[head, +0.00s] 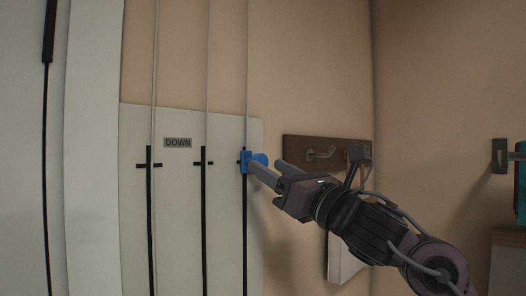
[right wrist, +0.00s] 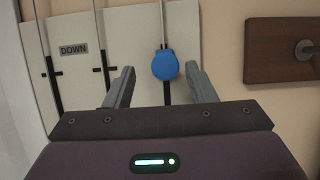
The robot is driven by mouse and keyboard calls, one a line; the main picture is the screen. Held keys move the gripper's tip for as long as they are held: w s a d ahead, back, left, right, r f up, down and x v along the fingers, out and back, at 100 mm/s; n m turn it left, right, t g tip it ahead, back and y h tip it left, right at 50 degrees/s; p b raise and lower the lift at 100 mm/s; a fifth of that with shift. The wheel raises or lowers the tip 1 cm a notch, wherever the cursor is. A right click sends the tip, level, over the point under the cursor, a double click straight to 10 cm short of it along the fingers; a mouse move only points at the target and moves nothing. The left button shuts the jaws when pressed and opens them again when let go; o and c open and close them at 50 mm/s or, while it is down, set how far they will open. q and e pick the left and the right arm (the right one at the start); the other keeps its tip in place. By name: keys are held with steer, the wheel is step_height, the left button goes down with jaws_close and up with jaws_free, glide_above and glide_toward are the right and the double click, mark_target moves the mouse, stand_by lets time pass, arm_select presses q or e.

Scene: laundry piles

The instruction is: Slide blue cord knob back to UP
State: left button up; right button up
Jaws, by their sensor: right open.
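The blue cord knob (head: 247,161) sits on the rightmost black slot of the white panel (head: 133,215), level with the crossbar marks of the other slots. A grey DOWN label (head: 178,142) is on the panel to its left. My right gripper (head: 265,168) is open at the knob. In the right wrist view the round blue knob (right wrist: 165,65) shows between and beyond the two fingers (right wrist: 160,85), with gaps on both sides. Contact is not clear. An UP label is not in view. My left gripper is not in view.
Grey cords (head: 207,60) run up the wall above the slots. A brown hook board (head: 325,151) is on the wall just right of the knob, behind my right gripper. A white door edge (head: 92,150) stands at the left.

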mark_target(263, 162)
steer(key=p+x, duration=0.2)
steer(key=x, duration=0.2)
steer(key=shift+w, duration=0.15)
steer(key=shift+w+d, duration=0.1)
steer(key=shift+w, duration=0.25)
steer(key=shift+s, duration=0.1)
steer(key=shift+c, duration=0.4)
steer(key=c, duration=0.7)
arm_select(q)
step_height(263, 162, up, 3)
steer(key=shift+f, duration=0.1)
arm_select(e)
jaws_close()
